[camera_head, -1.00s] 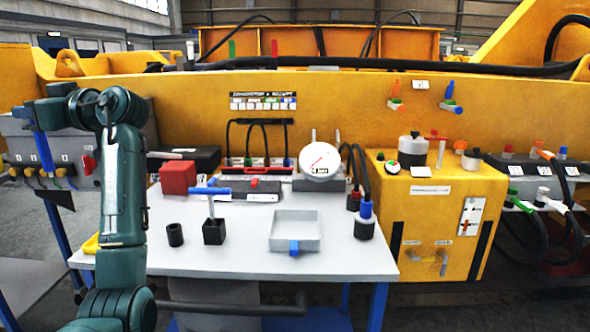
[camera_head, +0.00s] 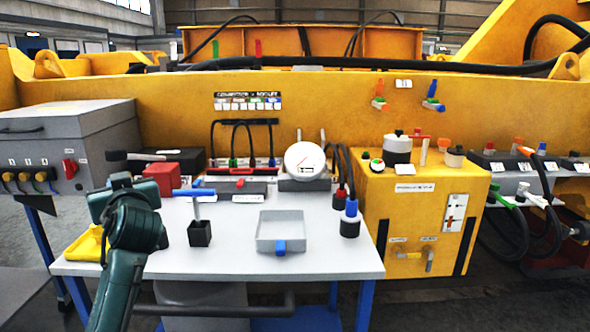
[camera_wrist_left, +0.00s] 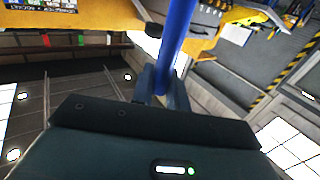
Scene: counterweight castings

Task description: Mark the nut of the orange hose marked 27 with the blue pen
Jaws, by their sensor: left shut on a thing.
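My left gripper (camera_wrist_left: 165,92) is shut on the blue pen (camera_wrist_left: 174,45), which stands out from between its fingers in the left wrist view. Orange-ended fittings show on the yellow beam (camera_head: 379,93) and on the right-hand rack (camera_head: 524,151). Their number labels are too small to read, so I cannot tell which is the hose marked 27. My right gripper is not in view.
The grey table (camera_head: 330,262) holds a red block (camera_head: 162,174), a black holder with a blue-topped T-handle (camera_head: 199,234), a shallow tray (camera_head: 262,229) and a round gauge (camera_head: 303,158). A yellow cabinet (camera_head: 412,215) stands to its right. The front right of the table is clear.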

